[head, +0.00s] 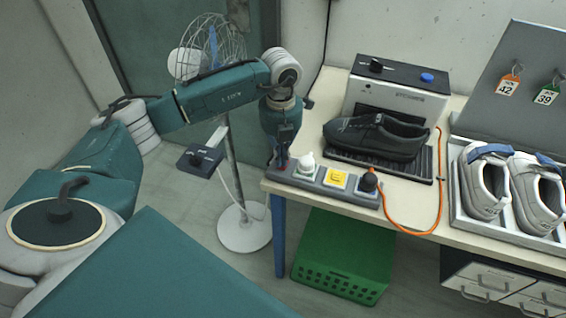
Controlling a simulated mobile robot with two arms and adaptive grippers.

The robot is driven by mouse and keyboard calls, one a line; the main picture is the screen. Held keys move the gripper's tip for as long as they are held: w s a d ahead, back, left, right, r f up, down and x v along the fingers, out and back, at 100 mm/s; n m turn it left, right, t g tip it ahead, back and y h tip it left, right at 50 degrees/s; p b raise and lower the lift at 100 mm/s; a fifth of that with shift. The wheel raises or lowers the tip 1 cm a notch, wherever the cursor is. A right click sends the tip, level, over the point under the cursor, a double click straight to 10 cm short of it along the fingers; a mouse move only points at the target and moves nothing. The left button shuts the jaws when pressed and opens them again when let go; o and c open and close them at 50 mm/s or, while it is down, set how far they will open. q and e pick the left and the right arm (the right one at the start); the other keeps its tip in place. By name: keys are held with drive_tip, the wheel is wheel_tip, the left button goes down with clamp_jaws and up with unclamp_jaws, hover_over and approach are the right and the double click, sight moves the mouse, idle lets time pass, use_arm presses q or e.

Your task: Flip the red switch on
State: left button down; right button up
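A grey power strip (310,184) lies along the front left edge of the table. It carries a white plug (307,164), a yellow square (336,179) and a black plug (369,181) with an orange cord. My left gripper (281,157) points down at the strip's left end. A little red shows right at its fingertips, which cover most of that end. I cannot tell whether that red is the switch, which way it is set, or whether the fingers touch it. The finger gap is too small to make out. My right gripper is not in view.
On the table (455,218) stand a black shoe (375,140), a grey machine with a blue button (427,77), and a tray of light shoes (487,185). A fan (243,227) stands left of the table. A green crate (342,262) sits below.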

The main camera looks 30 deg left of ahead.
use_arm(q)
drive_tip(key=shift+s+f+b, duration=0.1)
drive_tip(key=shift+f+b, duration=0.45)
drive_tip(key=shift+f, duration=0.2)
idle(0.4)
drive_tip(key=shift+r+p, duration=0.7)
drive_tip(key=shift+r, duration=0.15)
drive_tip(key=shift+r+p, duration=1.65)
drive_tip(key=shift+r, duration=1.05)
drive_tip(key=shift+f, duration=0.1)
